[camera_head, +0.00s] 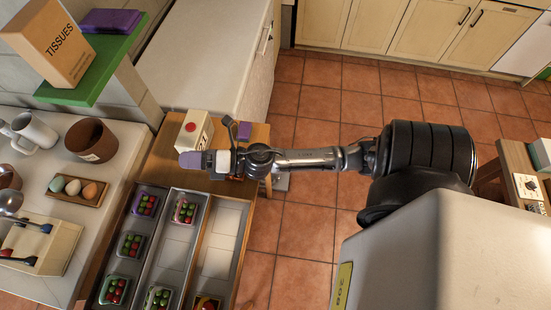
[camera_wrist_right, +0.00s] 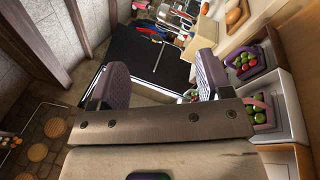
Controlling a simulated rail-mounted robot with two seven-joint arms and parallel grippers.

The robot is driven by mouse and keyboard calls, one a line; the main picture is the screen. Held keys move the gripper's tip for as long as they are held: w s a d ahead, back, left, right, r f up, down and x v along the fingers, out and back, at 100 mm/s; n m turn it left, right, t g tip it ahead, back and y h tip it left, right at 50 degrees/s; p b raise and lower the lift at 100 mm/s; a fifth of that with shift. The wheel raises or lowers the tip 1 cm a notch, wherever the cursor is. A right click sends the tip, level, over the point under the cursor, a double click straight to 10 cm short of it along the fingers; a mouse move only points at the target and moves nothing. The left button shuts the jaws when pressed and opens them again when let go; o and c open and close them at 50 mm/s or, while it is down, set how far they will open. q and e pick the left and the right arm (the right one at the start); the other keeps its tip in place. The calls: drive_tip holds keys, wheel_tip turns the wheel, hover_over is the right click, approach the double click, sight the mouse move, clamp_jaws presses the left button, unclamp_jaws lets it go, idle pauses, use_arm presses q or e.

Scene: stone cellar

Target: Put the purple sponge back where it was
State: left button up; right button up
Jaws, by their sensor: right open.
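A flat purple thing (camera_head: 110,20) lies on the green shelf beside the tissue box; I cannot tell for sure that it is the sponge. A small purple patch (camera_head: 243,131) shows beside my wrist, over the wooden counter; I cannot tell whether it is a sponge or a finger pad. My right gripper (camera_head: 212,160) is over the back of the counter, by the cream carton. In the right wrist view its two lavender-padded fingers (camera_wrist_right: 158,80) stand wide apart with nothing between them. My left gripper is not in view.
The tissue box (camera_head: 50,42) stands on the green shelf (camera_head: 90,82). A cream carton with a red cap (camera_head: 195,130) stands close by the gripper. Trays of red and green balls (camera_head: 130,246) fill bins in front. An egg tray (camera_head: 77,188) is at left. Tiled floor (camera_head: 300,220) is open at right.

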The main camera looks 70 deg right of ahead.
drive_tip(key=s+d+f+m+g+h, duration=0.3)
drive_tip(key=s+f+m+g+h, duration=0.55)
drive_tip(key=m, duration=1.15)
drive_tip(key=s+a+f+m+g+y, duration=0.1)
drive_tip(key=s+a+f+m+g, duration=0.2)
drive_tip(key=s, duration=0.4)
drive_tip(key=s+a+f+m+g, duration=0.3)
drive_tip(key=s+f+g, duration=0.1)
drive_tip(key=s, duration=0.2)
drive_tip(key=shift+s+f+y, duration=0.15)
drive_tip(key=shift+s+y, duration=0.2)
